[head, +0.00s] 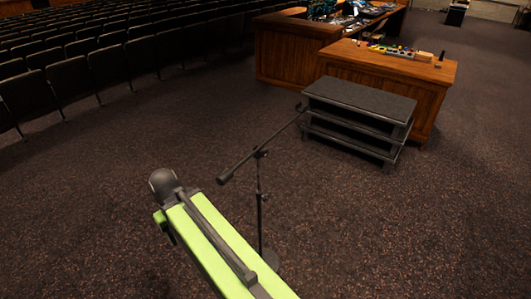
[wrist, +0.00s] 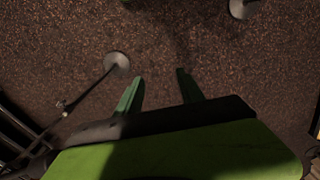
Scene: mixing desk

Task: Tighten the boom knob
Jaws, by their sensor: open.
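A black microphone stand (head: 259,222) stands on the carpet in the head view. Its boom (head: 240,166) slants up to the right across the top of the upright pole. The boom knob (head: 260,153) is small and dark at the joint, with its details too small to tell. In the wrist view, a round base (wrist: 117,61) with a thin pole lies left of my gripper (wrist: 159,75). A small fitting (wrist: 62,105) shows on that pole; I cannot tell whether it is the knob. My green fingers are apart and empty, not touching the stand. My gripper does not show in the head view.
A black stepped rack (head: 358,112) stands behind the stand, before a wooden desk (head: 345,65) with gear on top. Rows of dark seats (head: 110,65) fill the left. Another round base (wrist: 240,9) shows in the wrist view.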

